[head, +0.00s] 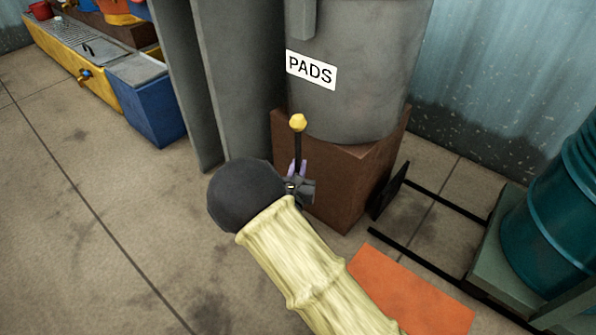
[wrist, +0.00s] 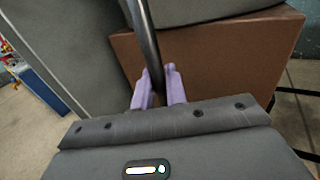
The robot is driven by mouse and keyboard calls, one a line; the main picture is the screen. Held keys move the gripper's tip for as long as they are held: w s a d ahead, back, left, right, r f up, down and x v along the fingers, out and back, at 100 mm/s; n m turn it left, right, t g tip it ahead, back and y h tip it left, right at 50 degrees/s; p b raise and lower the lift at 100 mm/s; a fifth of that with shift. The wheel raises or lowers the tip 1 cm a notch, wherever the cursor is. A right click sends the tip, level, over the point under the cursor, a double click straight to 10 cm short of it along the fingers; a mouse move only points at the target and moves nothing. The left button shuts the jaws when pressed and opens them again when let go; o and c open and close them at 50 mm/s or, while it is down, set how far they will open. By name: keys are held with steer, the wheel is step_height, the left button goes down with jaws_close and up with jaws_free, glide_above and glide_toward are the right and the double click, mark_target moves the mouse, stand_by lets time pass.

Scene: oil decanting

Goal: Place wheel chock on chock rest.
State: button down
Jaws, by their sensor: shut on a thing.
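My gripper (head: 297,170) is in front of the brown box, under the grey drum marked PADS. Its lavender fingers, also in the wrist view (wrist: 158,88), are shut on a dark rod (head: 298,146). The rod stands nearly upright in the head view, with a yellow knob (head: 298,122) on top. In the wrist view the rod (wrist: 145,45) runs up between the fingertips. Its lower end is hidden by my gripper and arm, so I cannot tell whether a wheel chock is attached to it. I cannot make out a chock rest for certain.
The brown box (head: 340,190) and grey drum (head: 365,95) stand close behind my gripper. An orange flat panel (head: 410,292) lies right of my arm. Black rails (head: 445,190) and a teal drum (head: 555,215) are at right. Floor at left (head: 90,190) is clear.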

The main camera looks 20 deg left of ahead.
steer(key=shift+r, duration=0.1)
steer(key=c, duration=1.8)
jaws_free()
steer(key=o, duration=0.4)
steer(key=shift+s, duration=0.15)
steer(key=shift+s+r+p, duration=0.1)
steer(key=shift+s+p, duration=0.25)
steer(key=shift+p, duration=0.15)
steer(key=s+d+p, duration=0.1)
steer(key=s+p, duration=0.5)
steer(key=s, duration=0.5)
steer(key=shift+d, duration=0.3)
